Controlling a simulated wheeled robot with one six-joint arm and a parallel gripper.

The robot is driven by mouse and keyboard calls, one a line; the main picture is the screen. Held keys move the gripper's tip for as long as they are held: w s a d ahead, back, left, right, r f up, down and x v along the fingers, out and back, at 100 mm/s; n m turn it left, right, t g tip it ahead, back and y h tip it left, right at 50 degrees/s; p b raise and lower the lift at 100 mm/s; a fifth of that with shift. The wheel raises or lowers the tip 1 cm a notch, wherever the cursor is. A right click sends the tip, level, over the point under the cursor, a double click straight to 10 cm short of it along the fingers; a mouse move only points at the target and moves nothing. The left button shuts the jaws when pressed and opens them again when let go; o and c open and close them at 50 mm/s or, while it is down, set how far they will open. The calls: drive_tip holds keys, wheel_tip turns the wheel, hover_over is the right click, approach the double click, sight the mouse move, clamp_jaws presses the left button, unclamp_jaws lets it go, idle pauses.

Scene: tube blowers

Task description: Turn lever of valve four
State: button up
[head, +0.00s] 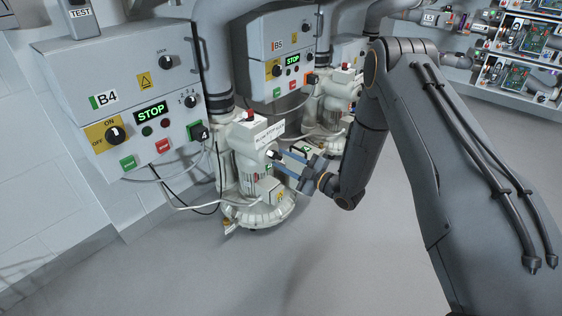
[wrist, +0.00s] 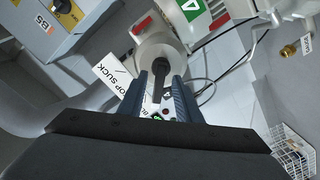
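The white valve body of unit four (head: 250,150) stands below cabinet B4, with a sign reading "STOP SUCK" on it. Its dark lever (wrist: 157,85) sticks out from the round white hub (wrist: 160,52) in the wrist view. My gripper (head: 297,171) is at the front of this valve, at lever height. In the wrist view my gripper (wrist: 160,80) has its two blue-grey fingers apart, one on each side of the lever. A gap shows between the fingers, and I see no clear grip on the lever. The lever's lower end is partly hidden between the fingers.
Cabinet B4 (head: 120,95) shows a green STOP display. Cabinet B5 (head: 280,55) and another white valve (head: 333,95) stand just behind. A cable (head: 185,206) hangs at the left of the valve base. Shelves (head: 520,60) are far right. The floor (head: 290,270) in front is clear.

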drive_tip(key=shift+w+a, duration=0.45)
drive_tip(key=shift+a, duration=0.1)
drive_tip(key=c, duration=0.7)
